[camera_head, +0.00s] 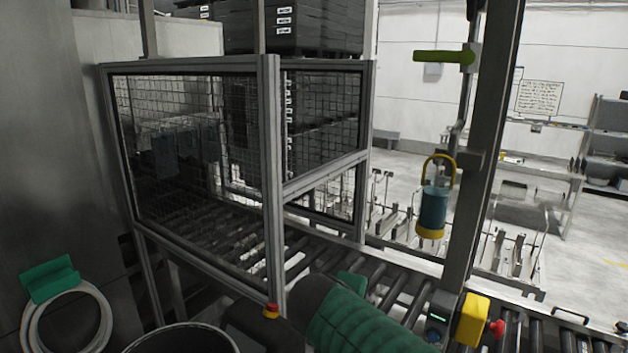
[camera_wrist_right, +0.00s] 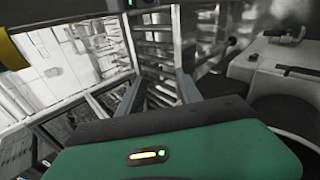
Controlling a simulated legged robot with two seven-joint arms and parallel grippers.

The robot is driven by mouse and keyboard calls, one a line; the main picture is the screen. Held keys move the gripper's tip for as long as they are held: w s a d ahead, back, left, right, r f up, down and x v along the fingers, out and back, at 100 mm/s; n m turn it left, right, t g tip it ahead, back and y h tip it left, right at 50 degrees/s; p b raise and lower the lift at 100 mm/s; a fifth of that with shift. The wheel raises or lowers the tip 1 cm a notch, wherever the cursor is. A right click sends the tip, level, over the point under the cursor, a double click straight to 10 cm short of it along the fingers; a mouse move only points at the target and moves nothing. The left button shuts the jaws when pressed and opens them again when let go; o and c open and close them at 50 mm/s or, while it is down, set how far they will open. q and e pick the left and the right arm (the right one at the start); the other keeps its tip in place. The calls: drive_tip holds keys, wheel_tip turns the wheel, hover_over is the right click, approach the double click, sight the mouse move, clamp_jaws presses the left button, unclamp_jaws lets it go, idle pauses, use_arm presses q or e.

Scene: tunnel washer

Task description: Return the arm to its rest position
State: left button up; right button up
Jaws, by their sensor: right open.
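My right gripper (camera_wrist_right: 157,86) shows in the right wrist view beyond its green housing (camera_wrist_right: 185,150) with a small lit indicator. Its two grey fingers stand apart and nothing shows between them. In the head view a green, ribbed part of my arm (camera_head: 362,325) lies low in the middle, in front of the roller conveyor (camera_head: 400,291). I cannot make out the gripper's fingers in that view. My left gripper is in neither view.
A mesh cage (camera_head: 270,160) encloses part of the conveyor. A post at right carries a yellow box (camera_head: 472,319) with a red button. A blue and yellow lantern-like unit (camera_head: 433,208) hangs beside it. A coiled hose (camera_head: 68,318) and a round container rim (camera_head: 185,330) are lower left.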

drive_tip(key=s+d+f+m+g+y+b, duration=0.1)
drive_tip(key=s+d+f+m+g, duration=0.2)
drive_tip(key=f, duration=0.5)
drive_tip(key=s+d+f+y+b, duration=0.1)
drive_tip(key=s+d+f, duration=0.2)
drive_tip(key=d+f, duration=0.35)
use_arm(q)
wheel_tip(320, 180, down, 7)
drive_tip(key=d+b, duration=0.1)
drive_tip(key=b, duration=0.3)
use_arm(e)
drive_tip(key=s+d+f+m+g+y, duration=0.2)
drive_tip(key=s+f+m, duration=0.8)
drive_tip(key=s+f, duration=0.5)
drive_tip(key=shift+s+d+f+g, duration=0.35)
drive_tip(key=shift+d+f, duration=0.4)
drive_tip(key=shift+f, duration=1.3)
